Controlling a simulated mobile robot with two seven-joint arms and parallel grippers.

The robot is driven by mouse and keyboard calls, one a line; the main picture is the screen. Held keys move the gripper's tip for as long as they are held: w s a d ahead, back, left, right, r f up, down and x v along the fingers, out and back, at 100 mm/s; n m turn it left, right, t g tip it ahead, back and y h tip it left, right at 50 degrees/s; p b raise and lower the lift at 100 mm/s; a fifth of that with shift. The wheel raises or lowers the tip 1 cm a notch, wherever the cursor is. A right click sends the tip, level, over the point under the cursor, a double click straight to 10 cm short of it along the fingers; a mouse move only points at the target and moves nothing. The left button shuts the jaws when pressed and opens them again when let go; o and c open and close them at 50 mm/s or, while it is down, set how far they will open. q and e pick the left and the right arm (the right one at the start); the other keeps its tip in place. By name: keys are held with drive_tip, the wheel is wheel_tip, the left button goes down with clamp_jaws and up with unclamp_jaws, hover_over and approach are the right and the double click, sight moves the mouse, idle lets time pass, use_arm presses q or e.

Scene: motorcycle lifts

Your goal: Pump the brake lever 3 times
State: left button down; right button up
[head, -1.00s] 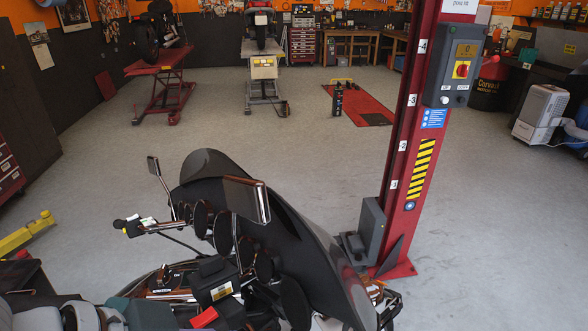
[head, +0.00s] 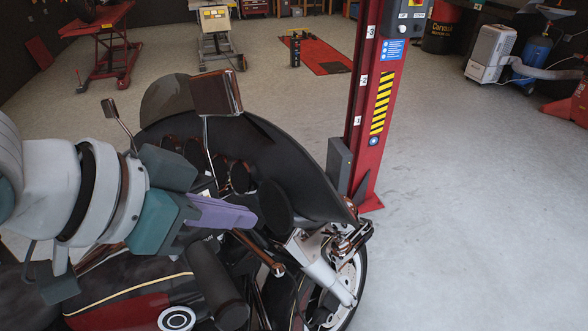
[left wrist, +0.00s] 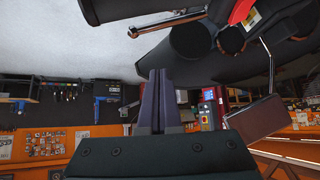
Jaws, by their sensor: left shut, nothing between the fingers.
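The brake lever (head: 258,252) is a thin brownish bar with a rounded end, beside the black handlebar grip (head: 215,285) on the motorcycle (head: 120,314). My left gripper (head: 250,216) has purple fingers that are shut and empty. In the head view its tips lie just above the lever, over the front fairing; I cannot tell the gap in depth. In the left wrist view the lever (left wrist: 168,22) and grip (left wrist: 115,8) show at the top, apart from the shut fingers (left wrist: 160,76). My left arm hides the other handlebar end. My right gripper is not in view.
A mirror (head: 216,92) stands up above the dark fairing (head: 300,172), close to my left gripper. A red lift post (head: 363,110) stands just beyond the motorcycle. Open grey floor lies to the right. Red lift tables (head: 104,42) stand at the back.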

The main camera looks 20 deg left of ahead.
sight(261, 250)
use_arm(q)
drive_tip(key=shift+w, duration=0.15)
drive_tip(key=shift+w+d+f+p, duration=0.25)
drive_tip(key=shift+w+f+p, duration=0.25)
drive_tip(key=shift+f, duration=0.85)
drive_tip(key=shift+w+d+f+p, duration=0.3)
drive_tip(key=shift+f+p, duration=0.25)
drive_tip(key=shift+f, duration=0.8)
drive_tip(key=shift+w+d+f+p, duration=0.2)
drive_tip(key=shift+w+f+p, duration=0.3)
drive_tip(key=shift+f, duration=0.85)
